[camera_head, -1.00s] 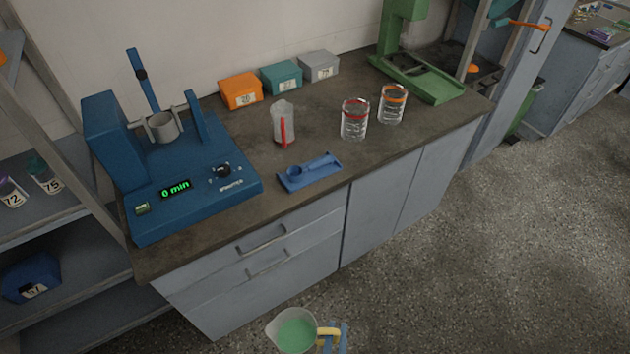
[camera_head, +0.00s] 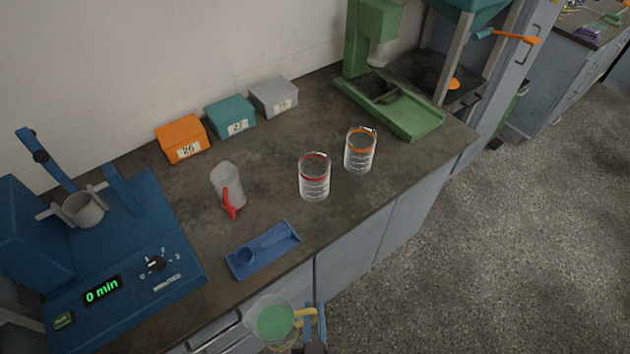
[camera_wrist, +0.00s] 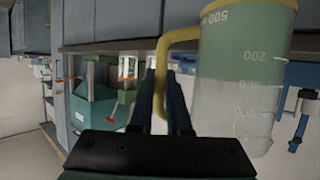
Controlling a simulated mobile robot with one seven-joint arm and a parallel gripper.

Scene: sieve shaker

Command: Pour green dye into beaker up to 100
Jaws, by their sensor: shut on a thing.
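My gripper (camera_head: 312,325) is shut on the yellow handle of a clear measuring jug (camera_head: 262,318) holding green dye (camera_head: 274,321). The jug is at the bench's front edge in the head view. In the wrist view, upside down, the jug (camera_wrist: 240,95) fills the right side, with its handle between my gripper's fingers (camera_wrist: 165,100). A clear beaker with a red band (camera_head: 314,178) and one with an orange band (camera_head: 361,152) stand upright on the bench, apart from the jug. Both look empty. Which beaker is meant cannot be told.
A blue scoop tray (camera_head: 263,250) lies between the jug and the red-banded beaker. A blue shaker (camera_head: 110,270) reading 0 min is at left. Small numbered boxes (camera_head: 230,117) line the wall; a green machine (camera_head: 385,105) stands at the back.

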